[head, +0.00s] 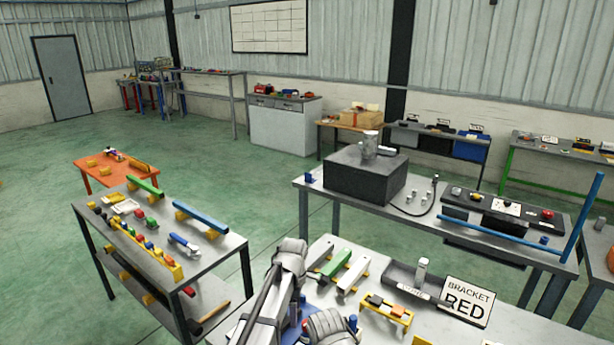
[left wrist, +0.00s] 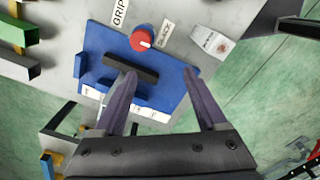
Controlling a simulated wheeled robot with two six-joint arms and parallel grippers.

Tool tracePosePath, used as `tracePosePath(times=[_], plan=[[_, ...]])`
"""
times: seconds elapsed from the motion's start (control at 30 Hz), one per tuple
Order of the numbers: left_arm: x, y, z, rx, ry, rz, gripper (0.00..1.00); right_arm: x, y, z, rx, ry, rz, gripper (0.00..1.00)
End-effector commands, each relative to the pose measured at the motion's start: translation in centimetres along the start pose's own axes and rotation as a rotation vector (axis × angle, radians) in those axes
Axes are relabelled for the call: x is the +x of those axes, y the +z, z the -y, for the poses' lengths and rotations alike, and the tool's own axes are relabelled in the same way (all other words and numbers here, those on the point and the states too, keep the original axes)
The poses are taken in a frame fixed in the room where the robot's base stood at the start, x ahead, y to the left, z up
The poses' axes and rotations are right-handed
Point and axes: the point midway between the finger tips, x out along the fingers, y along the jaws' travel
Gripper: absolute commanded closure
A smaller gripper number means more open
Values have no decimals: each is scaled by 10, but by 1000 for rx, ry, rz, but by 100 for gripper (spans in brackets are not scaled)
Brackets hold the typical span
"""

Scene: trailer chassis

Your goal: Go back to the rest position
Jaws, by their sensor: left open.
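My left gripper (left wrist: 160,76) is open, its two purple-grey fingers spread over a blue fixture plate (left wrist: 150,93) in the left wrist view. Nothing is gripped between the fingertips. A dark bar (left wrist: 131,70) lies on the plate by the left finger; I cannot tell whether they touch. A red knob (left wrist: 142,39) sits at the plate's far edge. In the head view my left arm comes up at the bottom centre and hides most of the blue plate (head: 291,332). My right gripper is not in view.
The near bench (head: 480,335) carries a green bar (head: 336,262), pale rails, a yellow rack (head: 387,309) and a "BRACKET RED" sign (head: 466,300). A parts table (head: 215,252) stands left. A bench with a dark box (head: 352,176) stands behind. Green floor is open at the left.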

Motion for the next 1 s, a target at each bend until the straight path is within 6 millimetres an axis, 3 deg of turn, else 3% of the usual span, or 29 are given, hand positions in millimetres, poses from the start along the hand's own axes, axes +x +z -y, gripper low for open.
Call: tracePosePath(times=[0.03,0.2,0.5,0.9,1.0], plan=[[0,-15,24,97,5,0,26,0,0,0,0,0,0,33],[-1,-52,73,483,19,-5,26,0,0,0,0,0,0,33],[-2,-95,141,1051,37,-26,26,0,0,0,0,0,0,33],[-3,-119,196,1480,42,-52,26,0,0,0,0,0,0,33],[13,-94,196,1536,16,-44,26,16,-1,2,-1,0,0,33]])
